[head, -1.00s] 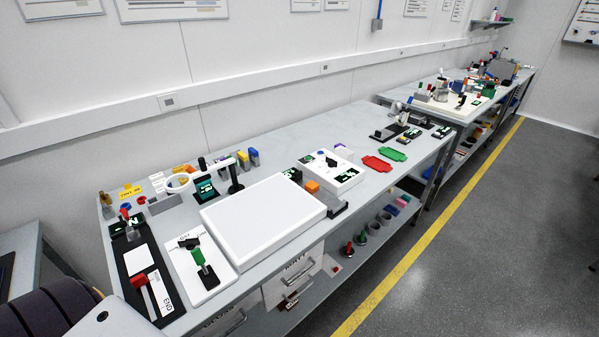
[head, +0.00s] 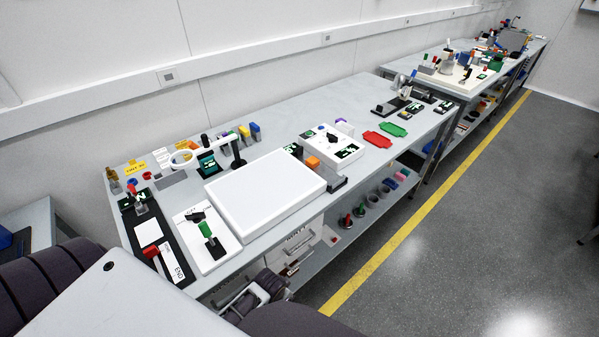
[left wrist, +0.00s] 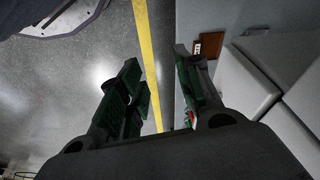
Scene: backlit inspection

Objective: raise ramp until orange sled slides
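A small orange block (head: 313,162), which looks like the sled, sits near the front edge of the bench, right of the large white panel. A low grey and dark fixture (head: 337,183), perhaps the ramp, is beside it; its tilt is too small to tell. My left gripper shows in the left wrist view (left wrist: 158,58), with its two dark green fingers apart and nothing between them. It is over the floor beside the bench, away from the orange block.
The large white panel (head: 265,192) fills the bench middle. A magnifier ring (head: 183,159) stands behind it. A white box with dials (head: 334,146) and red (head: 377,139) and green (head: 393,130) trays lie to the right. The aisle floor (head: 440,235) is clear.

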